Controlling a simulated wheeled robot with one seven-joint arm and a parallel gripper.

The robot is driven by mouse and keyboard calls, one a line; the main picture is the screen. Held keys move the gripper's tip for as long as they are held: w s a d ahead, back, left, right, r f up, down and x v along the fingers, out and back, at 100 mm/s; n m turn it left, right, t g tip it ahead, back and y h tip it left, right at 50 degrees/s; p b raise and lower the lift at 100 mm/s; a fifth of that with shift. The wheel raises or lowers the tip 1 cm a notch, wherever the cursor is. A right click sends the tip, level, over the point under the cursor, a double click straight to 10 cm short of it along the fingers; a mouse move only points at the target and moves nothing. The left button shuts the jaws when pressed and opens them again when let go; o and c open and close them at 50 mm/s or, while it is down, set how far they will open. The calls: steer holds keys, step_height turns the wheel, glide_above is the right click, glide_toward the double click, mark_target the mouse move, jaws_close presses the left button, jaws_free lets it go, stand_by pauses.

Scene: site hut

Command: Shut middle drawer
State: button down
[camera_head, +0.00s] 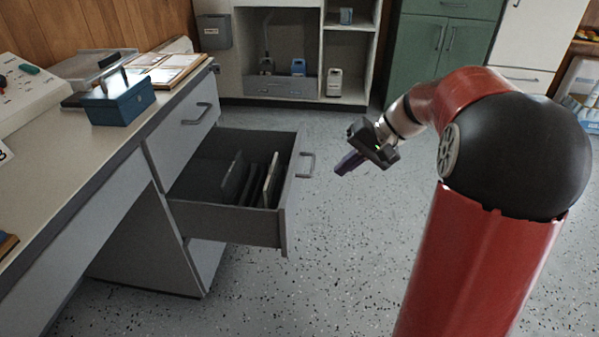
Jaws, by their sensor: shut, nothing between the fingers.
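The middle drawer (225,223) of the grey desk is pulled well out to the right, and several upright folders or boards (250,183) stand inside it. Its front panel carries a metal bar handle (308,165) on the right side. The drawer above (184,121) is closed, and the lower drawer (205,262) looks closed, partly hidden by the open one. My gripper (345,167) is shut and empty. It hangs in the air to the right of the open drawer's front, apart from the handle.
The desk top (85,151) holds a blue box (118,102), trays and a control panel (25,92). White shelving (308,60) and green cabinets (440,45) stand at the back. The speckled floor (300,290) is clear around the drawer.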

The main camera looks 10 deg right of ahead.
steer(key=w+d+f+y, duration=0.2)
steer(key=w+d, duration=0.1)
glide_toward(292, 186)
steer(key=shift+t, duration=0.3)
steer(key=x, duration=0.3)
steer(key=b+x, duration=0.1)
steer(key=x, duration=0.1)
steer(key=shift+s+d+f, duration=0.2)
steer(key=shift+d+f, duration=0.05)
steer(key=shift+f, duration=0.15)
steer(key=shift+w+a, duration=0.2)
steer(key=shift+a, duration=0.35)
steer(key=shift+a, duration=0.1)
steer(key=w+a+p, duration=0.1)
steer(key=w+a, duration=0.3)
steer(key=a, duration=1)
steer(key=w+a+p, duration=0.1)
steer(key=w+a, duration=0.4)
steer(key=a, duration=0.9)
steer(key=shift+a+r, duration=0.15)
